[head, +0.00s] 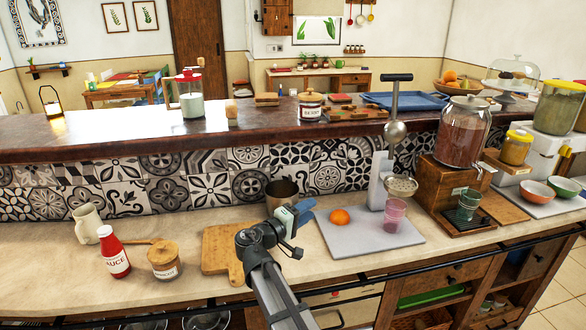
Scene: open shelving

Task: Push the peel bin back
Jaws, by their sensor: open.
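A dark metal bin (281,188), which I take to be the peel bin, stands upright on the counter close to the tiled backsplash. Its lower part is hidden behind my arm and gripper. My gripper (302,212) is in front of the bin and a little to its right in the picture. It is open, and nothing shows between its fingers. I cannot tell whether it touches the bin.
A cutting board (222,252) lies left of my arm. A grey mat (345,242) on the right holds an orange (340,217), a pink cup (394,214) and a juice press (378,180). A sauce bottle (114,255) and a lidded jar (164,262) stand further left.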

